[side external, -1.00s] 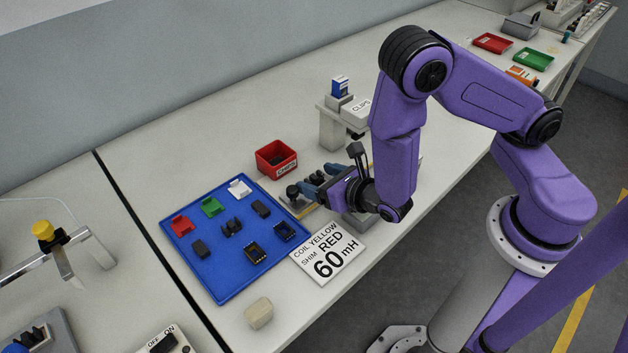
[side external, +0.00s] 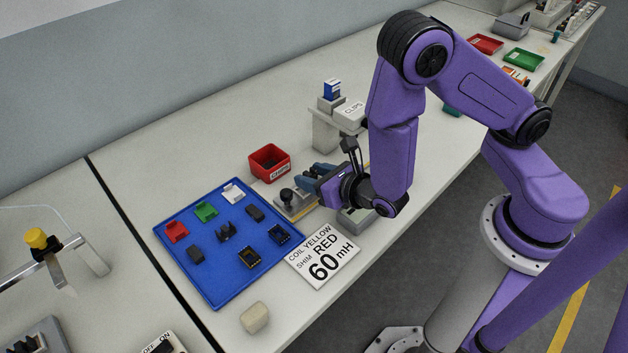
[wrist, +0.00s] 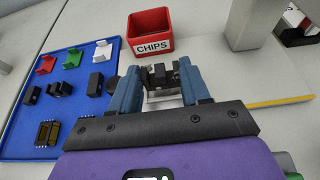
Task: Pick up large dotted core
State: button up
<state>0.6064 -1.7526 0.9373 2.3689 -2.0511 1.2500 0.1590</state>
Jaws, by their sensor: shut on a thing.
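My gripper (wrist: 163,84) has its blue fingers shut on a dark, pronged core (wrist: 160,74), seen between the fingertips in the wrist view. I cannot make out a dot on it. In the side view the gripper (side external: 311,174) is beside the fixture with the black knob (side external: 287,195), right of the blue tray; the held core cannot be made out there. Other dark parts lie on the blue tray (side external: 205,292): a block (side external: 196,254), a pronged core (side external: 227,232), another block (side external: 254,213) and two bobbins with pins (side external: 248,258) (side external: 279,234).
Red, green and white holders sit along the tray's far side. The red CHIPS bin (side external: 270,163) stands just beyond the gripper, and the CLIPS stand (side external: 327,130) rises behind it. A 60 mH sign (side external: 323,257) and a beige block (side external: 254,317) lie nearer. Bare table lies beyond the bin.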

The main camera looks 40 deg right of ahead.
notch_tip(320, 180, up, 8)
dwell(0.5)
